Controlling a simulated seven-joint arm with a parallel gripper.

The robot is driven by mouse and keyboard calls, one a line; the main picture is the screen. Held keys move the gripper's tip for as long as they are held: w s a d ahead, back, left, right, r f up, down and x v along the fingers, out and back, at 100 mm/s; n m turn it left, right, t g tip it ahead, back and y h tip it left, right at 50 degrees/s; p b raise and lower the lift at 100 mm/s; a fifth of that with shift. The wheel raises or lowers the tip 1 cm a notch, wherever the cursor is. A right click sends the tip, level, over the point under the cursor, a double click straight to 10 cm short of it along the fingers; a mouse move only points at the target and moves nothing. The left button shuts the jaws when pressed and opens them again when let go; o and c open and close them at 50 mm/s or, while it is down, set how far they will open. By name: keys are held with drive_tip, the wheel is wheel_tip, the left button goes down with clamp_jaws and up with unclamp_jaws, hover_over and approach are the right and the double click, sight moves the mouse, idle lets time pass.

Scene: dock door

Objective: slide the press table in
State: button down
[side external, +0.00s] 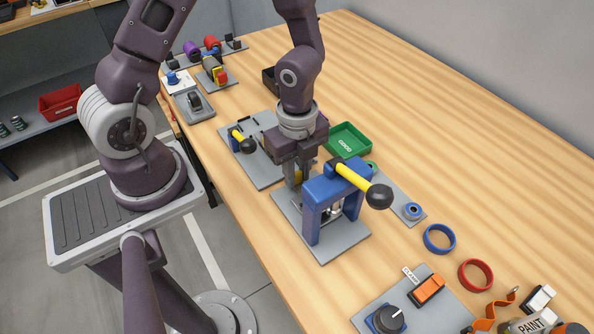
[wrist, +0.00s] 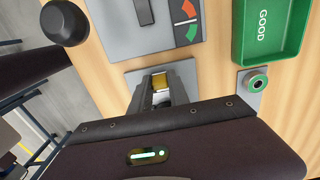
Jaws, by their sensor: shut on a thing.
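The press has a blue frame (side external: 311,215) on a grey base plate (side external: 335,247), with a yellow lever (side external: 352,177) ending in a black ball. A pale metallic part (side external: 333,211) shows under the frame; I cannot tell whether it is the press table. My gripper (side external: 297,188) points down at the press's back-left side, low over the plate. In the wrist view my gripper (wrist: 160,92) is shut on a small yellow-gold piece (wrist: 159,82), which looks like part of the press table. The fingers and frame hide most of the table.
A green GOOD tray (side external: 348,140) stands behind the press. A second grey plate with a black-knobbed yellow lever (side external: 240,141) lies to the left. A blue ring (side external: 439,239), a red ring (side external: 475,275) and a clamp plate (side external: 415,305) lie to the right.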

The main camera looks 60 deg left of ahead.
idle(0.4)
drive_tip(key=shift+d, duration=2.4)
drive_tip(key=c, duration=1.3)
unclamp_jaws()
drive_tip(key=shift+o, duration=0.3)
wheel_tip(320, 180, up, 7)
drive_tip(key=shift+r, duration=0.1)
